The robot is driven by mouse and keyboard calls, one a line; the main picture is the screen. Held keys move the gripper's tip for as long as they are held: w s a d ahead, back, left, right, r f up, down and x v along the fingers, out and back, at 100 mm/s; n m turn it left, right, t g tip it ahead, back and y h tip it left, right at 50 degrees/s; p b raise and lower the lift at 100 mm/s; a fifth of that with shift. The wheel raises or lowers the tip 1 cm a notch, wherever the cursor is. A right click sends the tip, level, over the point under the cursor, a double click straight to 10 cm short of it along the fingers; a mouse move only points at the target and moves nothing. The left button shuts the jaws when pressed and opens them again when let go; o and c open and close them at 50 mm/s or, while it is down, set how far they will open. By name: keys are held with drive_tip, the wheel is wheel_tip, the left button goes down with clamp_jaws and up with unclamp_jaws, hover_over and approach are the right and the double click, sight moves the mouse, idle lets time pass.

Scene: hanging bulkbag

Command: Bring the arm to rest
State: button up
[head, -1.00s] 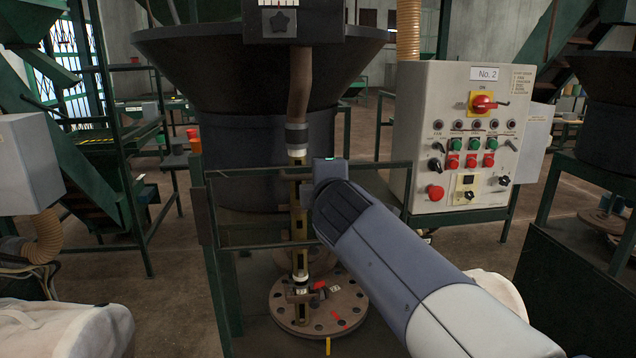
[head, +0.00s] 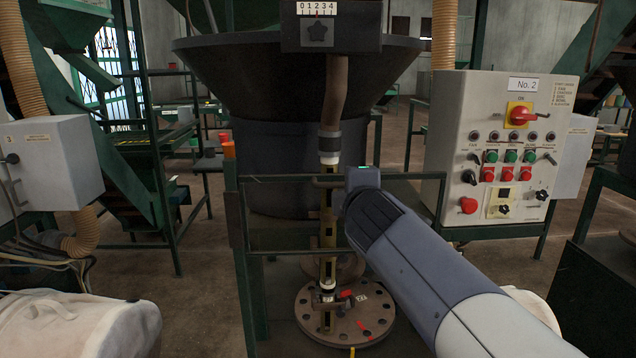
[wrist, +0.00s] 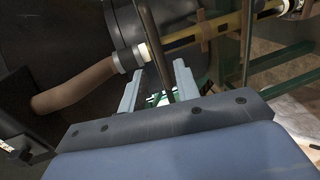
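My arm (head: 420,265) reaches from the lower right of the head view to the front rail of a green frame. Its end is beside a yellow-black upright tube. In the wrist view, my gripper (wrist: 157,82) has its two pale fingers apart. A dark bar (wrist: 153,45) crosses the view between the fingers; I cannot tell whether it lies between them or beyond. I see nothing gripped. In the head view the fingers are hidden by my arm.
The green frame rail (head: 285,180), the upright tube (head: 328,225) and a brown hose (head: 336,90) are close to my arm's end. A large dark hopper (head: 230,65) stands behind. A control panel (head: 500,150) is at the right. A white bag (head: 75,325) lies lower left.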

drive_tip(key=w, duration=0.2)
drive_tip(key=w+f, duration=0.1)
drive_tip(key=w, duration=0.4)
drive_tip(key=shift+w+a+f+p, duration=0.15)
drive_tip(key=shift+w+f+p, duration=0.15)
drive_tip(key=shift+f, duration=0.1)
drive_tip(key=shift+s, duration=0.1)
